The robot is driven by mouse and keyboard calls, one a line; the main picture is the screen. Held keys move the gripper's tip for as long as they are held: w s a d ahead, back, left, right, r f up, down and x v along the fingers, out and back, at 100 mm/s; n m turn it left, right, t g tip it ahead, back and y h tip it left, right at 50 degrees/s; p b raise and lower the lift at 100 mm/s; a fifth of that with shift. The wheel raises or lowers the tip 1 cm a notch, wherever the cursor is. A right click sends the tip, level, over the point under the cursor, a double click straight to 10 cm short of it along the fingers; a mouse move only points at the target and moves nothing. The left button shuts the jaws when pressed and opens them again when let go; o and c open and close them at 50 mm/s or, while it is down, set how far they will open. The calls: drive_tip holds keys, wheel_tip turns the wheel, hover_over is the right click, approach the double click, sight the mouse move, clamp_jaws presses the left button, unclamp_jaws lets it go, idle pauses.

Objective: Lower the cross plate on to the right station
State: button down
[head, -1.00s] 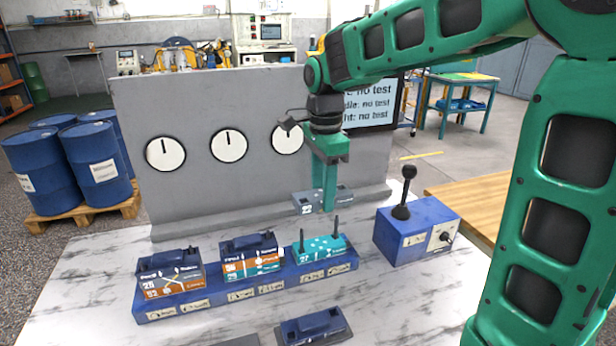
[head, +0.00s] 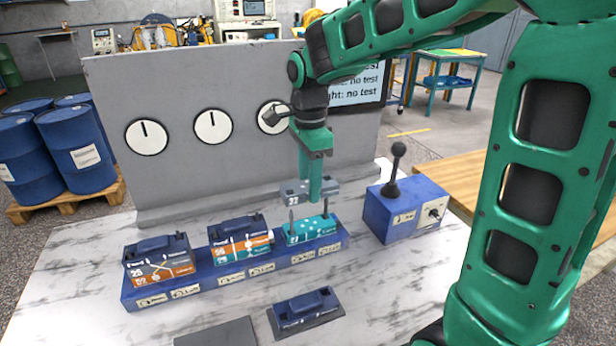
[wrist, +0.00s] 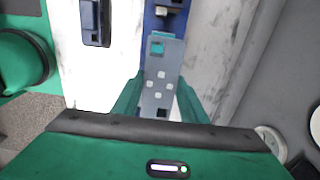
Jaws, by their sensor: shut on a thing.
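My gripper (head: 317,198) is shut on a grey cross plate (head: 294,188), which it holds level above the right station. The plate also shows in the wrist view (wrist: 160,85), between the fingers, with several small ports and a teal square on its face. Below it, a teal block (head: 310,232) with two upright dark pins sits on the right end of the blue base (head: 235,283). A gap shows between plate and block. The pin tips are near the plate's lower edge; I cannot tell whether they line up with its holes.
Stacks with blue tops stand on the left (head: 158,260) and middle (head: 240,242) stations. A blue unit (head: 303,308) lies on a dark pad in front, beside a bare pad (head: 216,333). A blue lever box (head: 402,212) stands right. A grey gauge wall (head: 180,170) rises behind.

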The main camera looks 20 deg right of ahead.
sight(309, 224)
drive_tip(key=shift+f, duration=4.05)
drive_tip(key=shift+f, duration=0.55)
drive_tip(key=c, duration=1)
unclamp_jaws()
